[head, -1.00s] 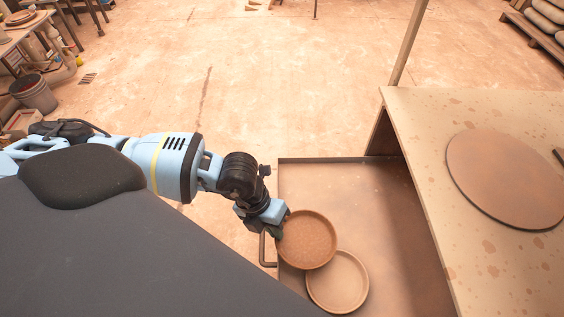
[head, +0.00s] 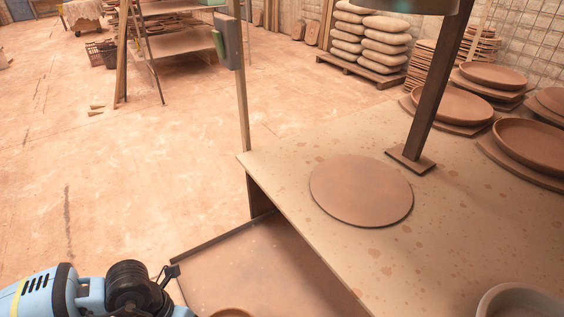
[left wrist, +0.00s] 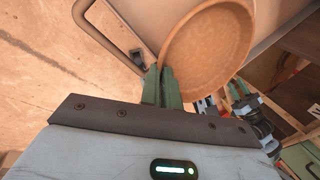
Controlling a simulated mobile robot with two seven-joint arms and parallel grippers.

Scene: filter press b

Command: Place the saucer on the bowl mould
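A brown round saucer (left wrist: 208,48) fills the upper middle of the left wrist view. My left gripper (left wrist: 161,78) has its green fingers close together at the saucer's rim and appears shut on it. In the head view only a sliver of a saucer's rim (head: 232,312) shows at the bottom edge; the fingers there are out of frame. A thick-rimmed round vessel (head: 522,300), possibly the bowl mould, is cut off at the lower right. What appears to be my right gripper (left wrist: 238,90) shows small in the left wrist view; its opening is unclear.
A flat round disc (head: 361,190) lies on the speckled table (head: 440,235). A dark post (head: 432,90) stands behind it. Several wide dishes (head: 452,103) sit at the back right. A shallow tray (head: 260,270) lies lower, left of the table. Table space right of the disc is clear.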

